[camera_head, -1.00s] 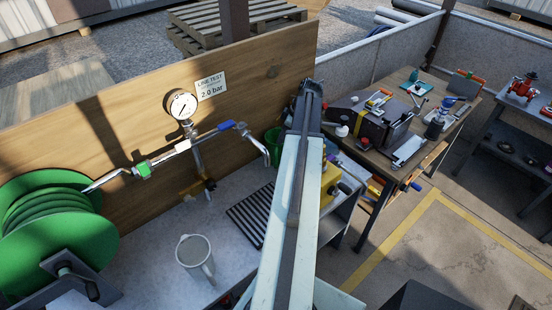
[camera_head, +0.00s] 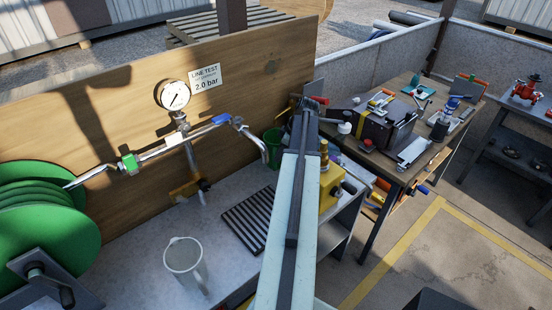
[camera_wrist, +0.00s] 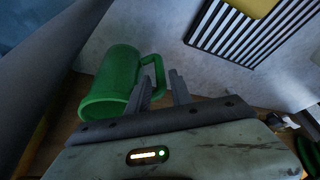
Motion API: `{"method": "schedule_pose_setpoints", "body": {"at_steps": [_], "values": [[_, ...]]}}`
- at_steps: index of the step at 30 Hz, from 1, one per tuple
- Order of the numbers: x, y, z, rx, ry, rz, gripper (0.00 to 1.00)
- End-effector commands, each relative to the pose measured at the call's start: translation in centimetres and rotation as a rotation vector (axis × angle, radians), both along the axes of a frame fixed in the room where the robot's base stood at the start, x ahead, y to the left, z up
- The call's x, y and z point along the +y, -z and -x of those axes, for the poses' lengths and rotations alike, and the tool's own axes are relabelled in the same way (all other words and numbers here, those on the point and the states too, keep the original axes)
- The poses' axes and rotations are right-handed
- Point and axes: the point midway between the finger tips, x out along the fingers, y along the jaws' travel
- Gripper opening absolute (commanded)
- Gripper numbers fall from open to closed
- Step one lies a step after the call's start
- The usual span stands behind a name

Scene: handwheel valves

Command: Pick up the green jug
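The green jug (camera_wrist: 112,80) is at the left in the wrist view, tilted in the picture, with its handle (camera_wrist: 157,62) facing my gripper. In the head view the green jug (camera_head: 271,143) stands on the grey bench by the wooden panel, partly hidden by my arm. My gripper (camera_wrist: 161,77) is open, its two fingers apart. The handle's lower part shows between the fingers; contact cannot be told. In the head view the fingers are not clearly visible.
A black slatted grate (camera_head: 247,221) lies on the bench near the jug. A grey jug (camera_head: 186,262) stands front left. A pipe with a blue-handled valve (camera_head: 222,119) and a gauge (camera_head: 174,95) runs along the panel (camera_head: 120,110). A yellow object (camera_head: 331,185) is right of my arm.

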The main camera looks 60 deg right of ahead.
Motion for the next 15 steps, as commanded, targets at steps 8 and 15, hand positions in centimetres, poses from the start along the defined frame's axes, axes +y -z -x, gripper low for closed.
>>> {"method": "schedule_pose_setpoints", "body": {"at_steps": [8, 15], "values": [[0.5, 5.2, -1.8, 0.000, -0.001, -0.001, 0.26], [0.6, 5.3, -2.1, 0.000, 0.000, 0.000, 0.26]]}}
